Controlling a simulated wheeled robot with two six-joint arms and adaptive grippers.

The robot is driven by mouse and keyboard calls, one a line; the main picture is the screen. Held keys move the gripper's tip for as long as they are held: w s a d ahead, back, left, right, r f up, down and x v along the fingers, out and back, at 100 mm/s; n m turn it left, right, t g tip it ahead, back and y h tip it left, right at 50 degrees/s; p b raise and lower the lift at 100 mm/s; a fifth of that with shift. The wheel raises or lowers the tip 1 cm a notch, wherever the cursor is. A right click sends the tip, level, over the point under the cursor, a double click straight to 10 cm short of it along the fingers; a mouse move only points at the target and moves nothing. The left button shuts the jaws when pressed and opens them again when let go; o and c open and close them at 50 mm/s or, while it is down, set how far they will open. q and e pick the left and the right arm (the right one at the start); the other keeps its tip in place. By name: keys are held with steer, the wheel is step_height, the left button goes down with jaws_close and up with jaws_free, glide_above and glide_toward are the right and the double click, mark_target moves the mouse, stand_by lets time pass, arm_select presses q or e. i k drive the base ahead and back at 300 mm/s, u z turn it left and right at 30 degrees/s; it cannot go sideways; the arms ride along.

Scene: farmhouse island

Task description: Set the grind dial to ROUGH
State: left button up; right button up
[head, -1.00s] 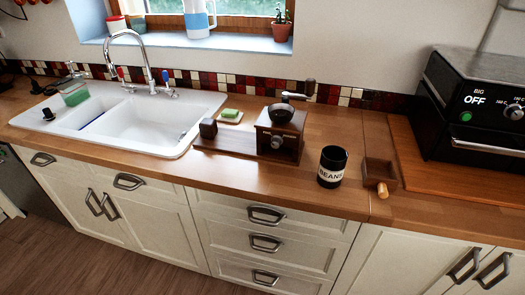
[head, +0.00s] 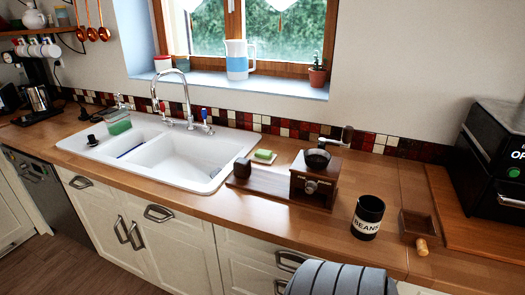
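The coffee grinder is a dark wooden box (head: 299,184) with a dark bowl (head: 317,158) on top and a crank reaching up to the right. Its round metallic grind dial (head: 311,187) is on the front face. The dial's marks are too small to read, so its setting cannot be told. Neither gripper is in view.
A black BEANS canister (head: 367,217) stands right of the grinder, with a small wooden drawer (head: 418,226) beside it. A green sponge (head: 263,155) lies behind the base. The sink (head: 182,160) is left, a black oven (head: 492,150) right. The counter in front of the grinder is narrow.

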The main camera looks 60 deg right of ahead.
mark_target(311, 186)
steer(key=u, duration=0.05)
steer(key=i, duration=1.2)
steer(key=z, duration=1.6)
